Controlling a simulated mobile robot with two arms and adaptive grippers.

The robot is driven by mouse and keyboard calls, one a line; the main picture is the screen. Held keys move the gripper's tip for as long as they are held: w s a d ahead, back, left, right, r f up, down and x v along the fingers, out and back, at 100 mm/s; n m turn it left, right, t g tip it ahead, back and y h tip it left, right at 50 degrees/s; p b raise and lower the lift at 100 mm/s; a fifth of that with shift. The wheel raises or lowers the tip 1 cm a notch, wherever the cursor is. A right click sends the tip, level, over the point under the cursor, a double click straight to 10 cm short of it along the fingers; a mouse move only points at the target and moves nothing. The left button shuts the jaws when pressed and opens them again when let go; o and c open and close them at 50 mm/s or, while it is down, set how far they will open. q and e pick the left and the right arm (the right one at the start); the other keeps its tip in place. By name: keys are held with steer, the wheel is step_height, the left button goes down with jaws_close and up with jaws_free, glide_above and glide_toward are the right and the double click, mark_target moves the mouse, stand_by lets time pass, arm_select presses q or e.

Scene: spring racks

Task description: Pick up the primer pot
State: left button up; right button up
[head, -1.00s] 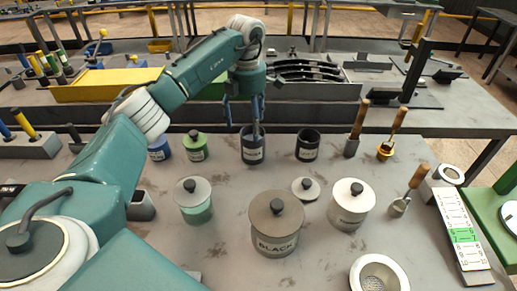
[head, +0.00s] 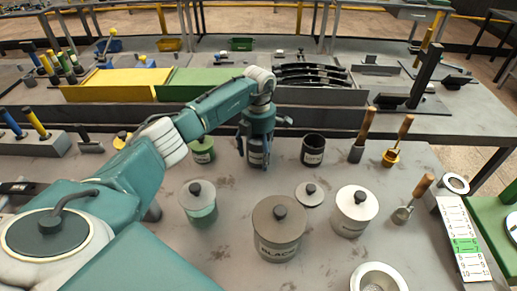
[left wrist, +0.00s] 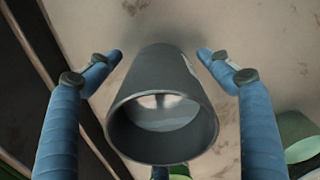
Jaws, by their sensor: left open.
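The pot that I take to be the primer pot (head: 256,159) is a dark, open, lidless cylinder at the back middle of the near table; its label is too small to read surely. In the left wrist view the pot (left wrist: 150,85) shows its round mouth with pale liquid inside. My left gripper (head: 256,166) is down around the pot, one blue finger on each side. In the left wrist view my left gripper (left wrist: 160,55) is open, with gaps between its fingers and the pot. My right gripper is not in view.
A similar dark pot (head: 313,149) stands right of the gripper, and a green pot (head: 202,151) left. Lidded pots, including the large BLACK pot (head: 278,229), stand in front. A raised rear bench edge (head: 330,118) lies behind.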

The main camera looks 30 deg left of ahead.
arm_select(q)
steer(key=shift+f, duration=0.2)
steer(key=c, duration=1.6)
steer(key=shift+r, duration=0.1)
steer(key=shift+c, duration=0.7)
steer(key=shift+w+r, duration=0.1)
